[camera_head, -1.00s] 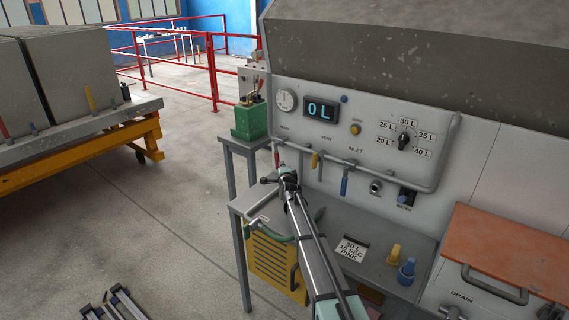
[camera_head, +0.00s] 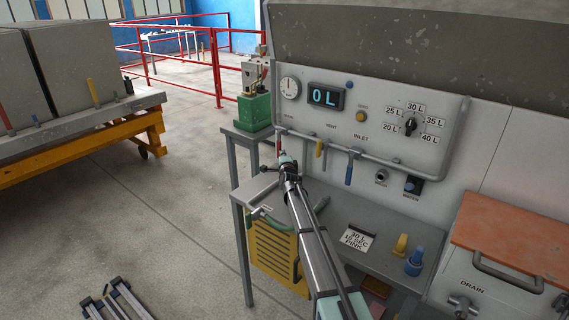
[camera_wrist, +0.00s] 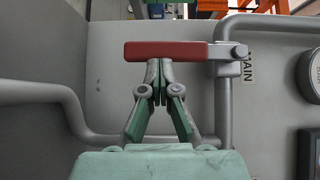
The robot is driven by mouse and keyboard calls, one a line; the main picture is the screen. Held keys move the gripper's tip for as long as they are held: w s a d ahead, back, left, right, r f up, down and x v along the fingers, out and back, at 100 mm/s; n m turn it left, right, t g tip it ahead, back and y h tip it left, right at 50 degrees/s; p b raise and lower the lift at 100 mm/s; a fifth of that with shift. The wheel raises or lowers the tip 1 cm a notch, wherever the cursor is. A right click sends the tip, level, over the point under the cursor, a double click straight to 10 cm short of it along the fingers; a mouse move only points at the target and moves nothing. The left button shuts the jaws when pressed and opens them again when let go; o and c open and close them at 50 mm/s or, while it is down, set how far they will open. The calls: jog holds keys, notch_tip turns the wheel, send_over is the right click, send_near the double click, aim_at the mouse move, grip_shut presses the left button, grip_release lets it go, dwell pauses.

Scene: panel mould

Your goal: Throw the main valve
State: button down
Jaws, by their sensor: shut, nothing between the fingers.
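The main valve's red handle (camera_wrist: 165,50) lies across the top of the wrist view, at a right angle to the pipe (camera_wrist: 225,105) at its right end. Beside that end is a label reading MAIN (camera_wrist: 248,69). In the head view the red handle (camera_head: 279,146) hangs down at the panel's left, partly hidden by my gripper (camera_head: 284,160). In the wrist view my gripper (camera_wrist: 160,70) is shut and empty, its fingertips at the handle's near edge, about mid-length. I cannot tell whether they touch it.
A yellow vent handle (camera_head: 319,148) and a blue inlet handle (camera_head: 349,172) hang to the right on the same panel. The display (camera_head: 325,96) reads 0 L. A green pump unit (camera_head: 254,110) stands left. The grey bench (camera_head: 330,222) lies below.

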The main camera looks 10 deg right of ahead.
jog(key=b, duration=0.3)
jog(key=shift+w+a+f, duration=0.2)
jog(key=shift+f, duration=0.1)
jog(key=shift+w+a+r, duration=0.1)
jog(key=shift+r, duration=0.25)
jog(key=shift+f+b, duration=0.1)
jog(key=shift+b, duration=0.35)
